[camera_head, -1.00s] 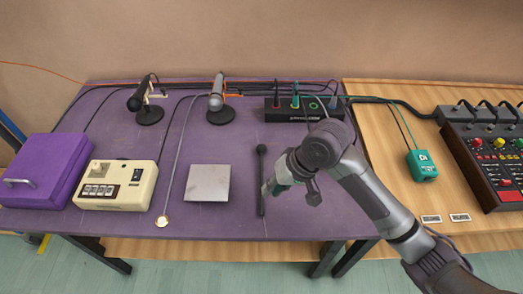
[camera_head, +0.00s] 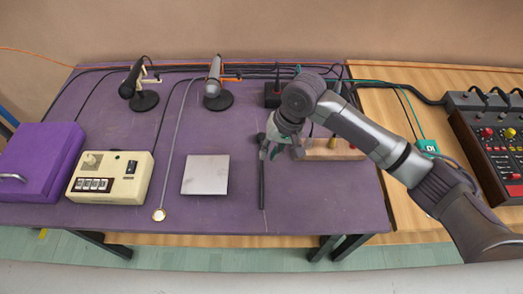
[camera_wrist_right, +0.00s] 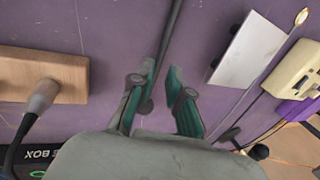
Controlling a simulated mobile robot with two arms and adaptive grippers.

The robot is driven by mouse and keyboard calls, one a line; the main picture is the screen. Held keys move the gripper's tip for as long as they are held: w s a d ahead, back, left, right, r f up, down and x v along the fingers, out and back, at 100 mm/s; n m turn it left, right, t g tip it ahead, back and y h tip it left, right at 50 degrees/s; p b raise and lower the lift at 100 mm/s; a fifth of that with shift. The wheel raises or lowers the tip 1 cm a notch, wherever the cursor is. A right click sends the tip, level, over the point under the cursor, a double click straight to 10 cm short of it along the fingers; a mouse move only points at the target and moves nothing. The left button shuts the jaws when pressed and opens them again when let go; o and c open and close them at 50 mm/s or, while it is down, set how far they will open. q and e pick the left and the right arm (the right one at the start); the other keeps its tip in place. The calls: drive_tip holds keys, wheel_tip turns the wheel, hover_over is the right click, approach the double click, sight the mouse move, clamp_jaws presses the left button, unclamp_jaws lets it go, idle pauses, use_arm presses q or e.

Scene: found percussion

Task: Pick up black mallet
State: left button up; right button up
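The black mallet (camera_head: 262,190) lies on the purple table (camera_head: 120,220), its handle pointing toward the front edge. In the head view my right gripper (camera_head: 268,152) hovers over the mallet's far end and partly covers its head. In the right wrist view the gripper (camera_wrist_right: 160,100) is open, with green-padded fingers apart. The mallet (camera_wrist_right: 171,40) runs between them there, and its dark round head shows beside the left finger. I cannot tell how high the fingers are above it. My left gripper is not in view.
A metal plate (camera_head: 206,175) lies left of the mallet, and a wooden block (camera_head: 330,150) lies to its right. A cream box (camera_head: 110,177), purple case (camera_head: 38,160) and two microphones (camera_head: 214,85) (camera_head: 139,88) stand farther left. A black box (camera_head: 272,97) and cables are behind.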

sight(262, 167)
drive_tip(key=x, duration=0.5)
drive_tip(key=shift+s+f+p, duration=0.1)
drive_tip(key=shift+s+p, duration=0.2)
drive_tip(key=shift+s, duration=0.05)
clamp_jaws()
